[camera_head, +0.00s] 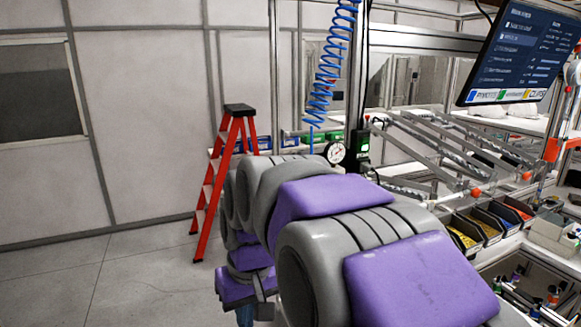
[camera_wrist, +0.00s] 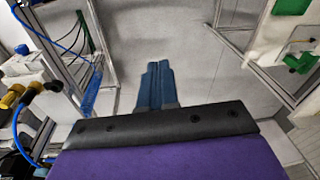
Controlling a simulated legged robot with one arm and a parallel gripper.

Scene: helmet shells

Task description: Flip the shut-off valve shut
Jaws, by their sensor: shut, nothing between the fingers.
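I cannot make out the shut-off valve for certain in either view. A round white pressure gauge (camera_head: 336,152) stands just behind my arm in the head view, below a coiled blue air hose (camera_head: 331,62). In the wrist view, yellow-and-black fittings (camera_wrist: 14,96) with hoses show at the left edge, to the left of my gripper. My gripper (camera_wrist: 158,66) has its blue fingers together, with nothing between them. In the head view the fingers (camera_head: 244,316) point down at the lower edge, partly hidden by my arm.
A red stepladder (camera_head: 222,175) stands by the grey wall. A steel-framed workstation with sloped rails, parts bins (camera_head: 482,228) and a monitor (camera_head: 519,50) fills the right. Pale floor (camera_head: 130,275) is clear at left. Frame posts flank my gripper in the wrist view.

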